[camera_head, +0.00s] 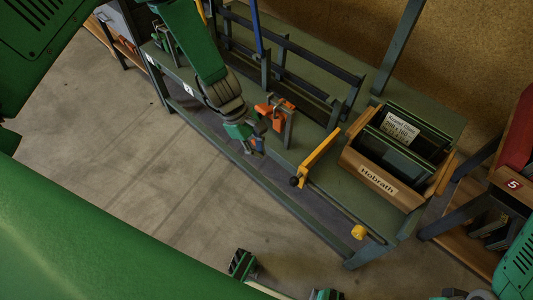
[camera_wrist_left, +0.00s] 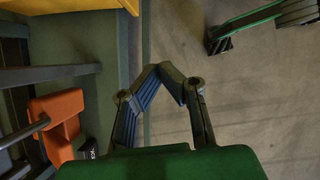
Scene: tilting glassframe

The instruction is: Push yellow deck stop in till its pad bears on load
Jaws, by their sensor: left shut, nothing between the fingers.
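A yellow bar (camera_head: 320,157) with a black knob (camera_head: 295,181) at its near end lies on the green deck, left of the load. A small yellow block (camera_head: 358,231) sits near a thin rod by the deck's front right edge. I cannot tell for certain which is the deck stop. The load is a wooden crate marked Hobrath (camera_head: 378,179) with dark green panes (camera_head: 415,127) standing in it. My left gripper (camera_head: 258,142) is shut and empty over the deck's front edge, apart from both yellow parts. Its fingertips meet in the left wrist view (camera_wrist_left: 171,77).
An orange clamp (camera_head: 276,112) on a grey post stands just right of my left gripper; its orange part also shows in the left wrist view (camera_wrist_left: 60,122). Dark rails (camera_head: 290,48) and an upright post (camera_head: 398,48) rise behind. Bare concrete floor (camera_head: 130,155) lies in front.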

